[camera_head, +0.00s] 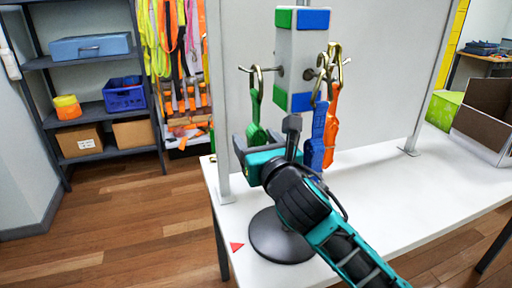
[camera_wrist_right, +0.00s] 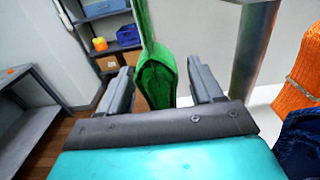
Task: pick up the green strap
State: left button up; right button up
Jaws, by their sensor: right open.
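The green strap (camera_head: 256,112) hangs by a brass-coloured hook from the left peg of the grey post (camera_head: 297,60) in the head view. My right gripper (camera_head: 264,136) is open at the strap's lower part. In the right wrist view the green strap (camera_wrist_right: 157,80) shows between the two open fingers of my right gripper (camera_wrist_right: 161,84), with a gap on each side. The strap's lowest end is hidden behind the gripper body. My left gripper is not in view.
A blue strap (camera_head: 316,135) and an orange strap (camera_head: 332,122) hang just right of the green one. The post's round dark base (camera_head: 281,238) stands on the white table (camera_head: 385,185). A grey panel (camera_head: 380,70) is behind. A metal upright (camera_wrist_right: 252,50) is close to the right finger.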

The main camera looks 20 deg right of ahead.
jog(key=shift+c, duration=0.4)
jog(key=c, duration=1)
jog(key=shift+r, duration=0.1)
